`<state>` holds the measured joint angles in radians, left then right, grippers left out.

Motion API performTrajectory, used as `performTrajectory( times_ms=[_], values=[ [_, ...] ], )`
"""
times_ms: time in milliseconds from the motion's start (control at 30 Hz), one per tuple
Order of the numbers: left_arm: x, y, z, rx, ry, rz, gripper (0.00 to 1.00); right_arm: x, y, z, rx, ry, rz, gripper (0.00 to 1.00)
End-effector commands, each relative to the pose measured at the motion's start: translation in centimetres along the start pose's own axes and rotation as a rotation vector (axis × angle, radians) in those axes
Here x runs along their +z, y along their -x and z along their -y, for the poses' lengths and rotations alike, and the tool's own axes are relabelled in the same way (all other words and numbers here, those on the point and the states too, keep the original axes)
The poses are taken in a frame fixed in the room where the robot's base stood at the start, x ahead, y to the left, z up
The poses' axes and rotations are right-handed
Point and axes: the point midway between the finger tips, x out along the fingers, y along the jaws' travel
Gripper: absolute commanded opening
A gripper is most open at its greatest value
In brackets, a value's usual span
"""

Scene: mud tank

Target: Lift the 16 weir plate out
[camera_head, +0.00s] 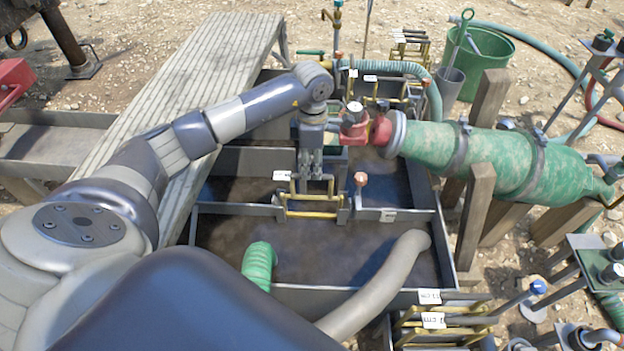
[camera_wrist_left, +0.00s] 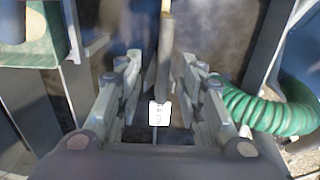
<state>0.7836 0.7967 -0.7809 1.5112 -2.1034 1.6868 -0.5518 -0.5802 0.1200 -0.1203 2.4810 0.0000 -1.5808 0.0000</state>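A weir plate with yellow handle bars (camera_head: 312,213) sits in the divider across the middle of the mud tank. My left gripper (camera_head: 314,186) points down right at this handle. In the left wrist view, the fingers of the left gripper (camera_wrist_left: 160,72) are spread, with a gap on each side of a narrow upright bar (camera_wrist_left: 166,40) between them. A small white label (camera_wrist_left: 159,113) shows below the bar; its marking is too blurred to read surely. The fingers hide part of the handle, and I see no firm grip on it. My right gripper is not in view.
A green pipe (camera_head: 480,155) with a red coupling (camera_head: 354,128) lies just right of the gripper. A grey hose (camera_head: 380,285) and a green hose (camera_head: 259,264) reach into the front compartment. More yellow-handled plates (camera_head: 440,328) stand at front right. A slatted walkway (camera_head: 190,90) runs along the left.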

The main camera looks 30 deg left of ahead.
Motion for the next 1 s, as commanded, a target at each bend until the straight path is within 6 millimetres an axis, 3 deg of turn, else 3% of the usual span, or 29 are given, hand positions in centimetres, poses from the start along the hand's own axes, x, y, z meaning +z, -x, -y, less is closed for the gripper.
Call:
performTrajectory(
  times_ms=[333, 600, 767, 1000],
  values=[
    [-0.1, -4.6, 0.6, -0.003, 0.0, 0.0, 0.35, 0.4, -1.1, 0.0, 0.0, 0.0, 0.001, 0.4],
    [-0.1, -5.0, 0.5, 0.0, -0.001, 0.002, 0.35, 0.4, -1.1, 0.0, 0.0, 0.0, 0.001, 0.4],
    [-0.1, -5.0, 0.5, -0.001, -0.001, 0.002, 0.01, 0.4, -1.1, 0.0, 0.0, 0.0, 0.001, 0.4],
    [-0.1, -4.9, 0.4, 0.001, 0.0, 0.003, 0.0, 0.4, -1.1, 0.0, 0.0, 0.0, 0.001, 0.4]
  ],
)
